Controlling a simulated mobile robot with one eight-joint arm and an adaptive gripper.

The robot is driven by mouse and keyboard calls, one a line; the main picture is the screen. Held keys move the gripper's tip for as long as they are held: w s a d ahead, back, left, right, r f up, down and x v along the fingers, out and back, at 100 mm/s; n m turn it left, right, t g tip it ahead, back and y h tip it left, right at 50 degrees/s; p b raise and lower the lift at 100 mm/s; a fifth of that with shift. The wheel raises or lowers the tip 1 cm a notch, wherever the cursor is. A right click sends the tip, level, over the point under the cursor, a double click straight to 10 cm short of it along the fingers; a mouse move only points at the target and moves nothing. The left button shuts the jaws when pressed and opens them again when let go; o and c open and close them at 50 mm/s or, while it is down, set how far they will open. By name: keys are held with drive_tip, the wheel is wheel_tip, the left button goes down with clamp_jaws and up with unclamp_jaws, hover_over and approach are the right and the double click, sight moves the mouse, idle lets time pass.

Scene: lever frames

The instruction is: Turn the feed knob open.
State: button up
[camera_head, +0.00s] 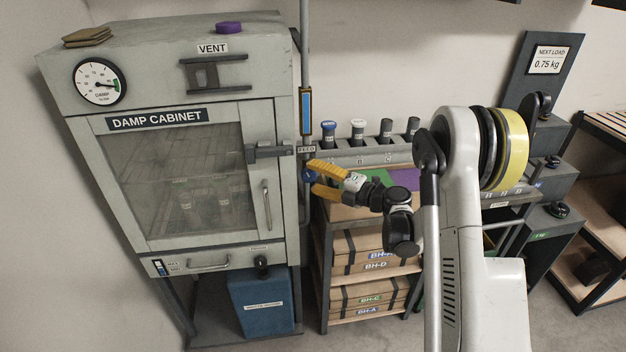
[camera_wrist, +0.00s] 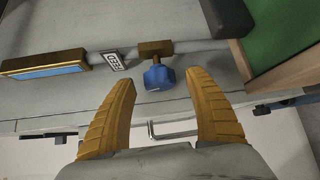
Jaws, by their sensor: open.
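The feed knob (camera_wrist: 160,77) is a small blue knob on a brass fitting on the thin pipe along the damp cabinet's right side. In the head view the blue knob (camera_head: 309,175) shows just left of my fingertips, partly covered by them. The white FEED label (camera_head: 306,149) is above it, and it also shows in the wrist view (camera_wrist: 114,60). My gripper (camera_head: 312,178) has yellow fingers. In the wrist view my gripper (camera_wrist: 163,78) is open, with the knob between and slightly beyond the fingertips. No contact with the knob shows.
The damp cabinet (camera_head: 252,175) stands left of the knob, with a latch (camera_head: 270,151) jutting near it. A blue-filled sight tube (camera_head: 306,110) is on the pipe above. A shelf rack with cartons (camera_head: 372,265) stands close on the right. A blue bin (camera_head: 258,303) sits below.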

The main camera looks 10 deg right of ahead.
drive_tip(key=shift+w+a, duration=0.3)
drive_tip(key=shift+w, duration=0.05)
drive_tip(key=c, duration=1.2)
drive_tip(key=shift+r, duration=0.1)
drive_tip(key=shift+a+r+n+g+h+p, duration=0.1)
drive_tip(key=shift+r+n+g+h+p, duration=0.15)
drive_tip(key=shift+n+g+h+p, duration=0.95)
drive_tip(key=shift+n+h+p, duration=0.75)
drive_tip(key=shift+h, duration=0.45)
